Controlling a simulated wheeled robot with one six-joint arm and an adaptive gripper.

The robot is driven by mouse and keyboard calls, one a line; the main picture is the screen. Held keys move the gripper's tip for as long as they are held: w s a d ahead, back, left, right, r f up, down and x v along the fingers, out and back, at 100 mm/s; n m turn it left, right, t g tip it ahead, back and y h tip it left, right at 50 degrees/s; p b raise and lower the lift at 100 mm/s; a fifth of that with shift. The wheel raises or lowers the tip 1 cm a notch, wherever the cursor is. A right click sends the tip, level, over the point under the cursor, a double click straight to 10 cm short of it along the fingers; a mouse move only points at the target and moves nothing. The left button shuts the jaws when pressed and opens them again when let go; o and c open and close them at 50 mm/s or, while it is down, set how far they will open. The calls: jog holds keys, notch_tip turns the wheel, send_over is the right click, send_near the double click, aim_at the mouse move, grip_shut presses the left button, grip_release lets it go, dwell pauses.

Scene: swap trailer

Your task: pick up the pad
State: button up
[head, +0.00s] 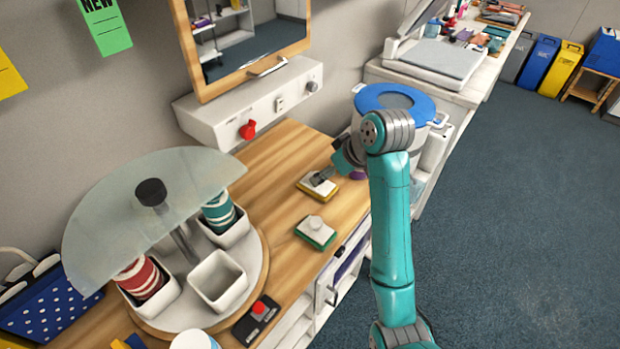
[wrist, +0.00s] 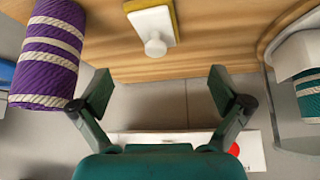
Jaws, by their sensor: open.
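Two pads with white knobbed tops lie on the wooden counter (head: 275,160) in the head view. One is the yellow-edged pad (head: 313,187), partly covered by my gripper (head: 325,176). The other is the green-edged pad (head: 316,233), nearer the camera and uncovered. In the wrist view the yellow-edged pad (wrist: 151,24) is at the top centre, its far end cut off by the frame. My gripper (wrist: 161,93) is open with nothing between its fingers. The pad's knob shows above the gap between the fingertips, apart from them.
A purple rope spool (wrist: 46,55) stands left in the wrist view; a teal spool (wrist: 308,92) is at the right. In the head view, a round carousel (head: 216,322) with cups stands left, a blue-lidded bin (head: 425,108) right, and a wall box with red knob (head: 248,130) behind.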

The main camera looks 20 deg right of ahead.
aim_at(323, 191)
jog(key=x, duration=0.4)
jog(key=shift+w+a+f, duration=0.1)
jog(key=shift+f, duration=0.15)
jog(key=shift+d+x, duration=0.15)
jog(key=shift+x, duration=1.3)
jog(key=shift+d+x, duration=0.1)
jog(key=shift+x, duration=1.3)
jog(key=shift+w, duration=0.15)
jog(key=c, duration=1.2)
